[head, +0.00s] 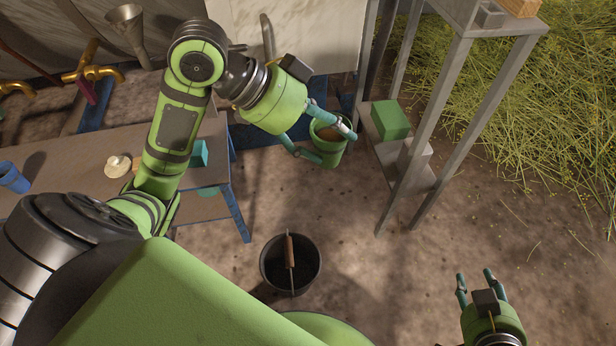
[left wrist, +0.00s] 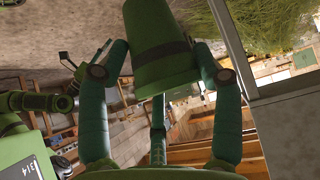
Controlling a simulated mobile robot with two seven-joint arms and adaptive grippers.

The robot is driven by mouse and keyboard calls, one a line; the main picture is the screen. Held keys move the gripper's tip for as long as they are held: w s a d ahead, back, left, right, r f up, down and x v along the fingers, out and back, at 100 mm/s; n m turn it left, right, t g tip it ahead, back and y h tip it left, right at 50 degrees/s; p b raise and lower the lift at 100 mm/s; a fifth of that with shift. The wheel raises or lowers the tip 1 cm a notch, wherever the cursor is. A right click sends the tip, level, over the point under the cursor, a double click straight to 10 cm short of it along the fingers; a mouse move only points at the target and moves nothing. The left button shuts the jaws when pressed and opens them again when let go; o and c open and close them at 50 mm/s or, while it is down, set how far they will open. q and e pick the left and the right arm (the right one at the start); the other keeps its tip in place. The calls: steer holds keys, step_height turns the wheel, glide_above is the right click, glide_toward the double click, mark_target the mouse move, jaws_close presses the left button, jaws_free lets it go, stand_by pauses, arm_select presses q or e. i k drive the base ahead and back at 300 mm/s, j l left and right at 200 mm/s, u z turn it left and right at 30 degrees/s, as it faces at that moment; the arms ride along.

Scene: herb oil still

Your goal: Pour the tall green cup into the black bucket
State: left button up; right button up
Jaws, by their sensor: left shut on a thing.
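The tall green cup (head: 328,148) is held by my left gripper (head: 325,135), whose fingers close on its sides. In the head view it is up off the ground, with brownish contents showing at its top. In the left wrist view the cup (left wrist: 160,50) sits between the two fingers (left wrist: 158,70). The black bucket (head: 290,272) stands on the ground, lower and a little left of the cup, apart from it. Its handle with a brown grip lies across its opening. My right gripper (head: 482,284) is at the lower right, its fingers apart and empty.
A table (head: 85,160) at the left bears a blue cup (head: 13,177), a pale round item (head: 117,166) and a teal block (head: 199,155). A grey metal stand (head: 430,120) with a green box (head: 390,119) on its lower shelf is right of the held cup. Bare ground surrounds the bucket.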

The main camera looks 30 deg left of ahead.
mark_target(290, 263)
steer(key=j+z, duration=0.1)
steer(key=z, duration=0.35)
steer(key=k+z, duration=0.1)
steer(key=z, duration=0.35)
steer(key=k+j, duration=1.05)
steer(key=k, duration=0.05)
